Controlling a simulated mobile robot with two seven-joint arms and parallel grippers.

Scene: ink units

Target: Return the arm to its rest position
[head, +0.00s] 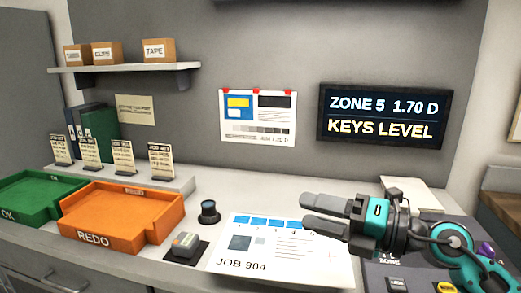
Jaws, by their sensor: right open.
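My right gripper (305,212) reaches in from the right over the worktop. Its two dark fingers point left and are apart, with nothing between them. It hovers above the right part of a printed sheet marked JOB 904 (240,265) and hides some of it. My right arm, teal and dark grey, crosses above a dark console (410,284) at the lower right. My left gripper is not in view.
A green OK tray (30,212) and an orange REDO tray (100,244) stand on the left. A small grey device (186,246) and a black cylinder (209,212) stand left of the sheet. A wall display (383,117) hangs behind. Bare worktop lies behind the sheet.

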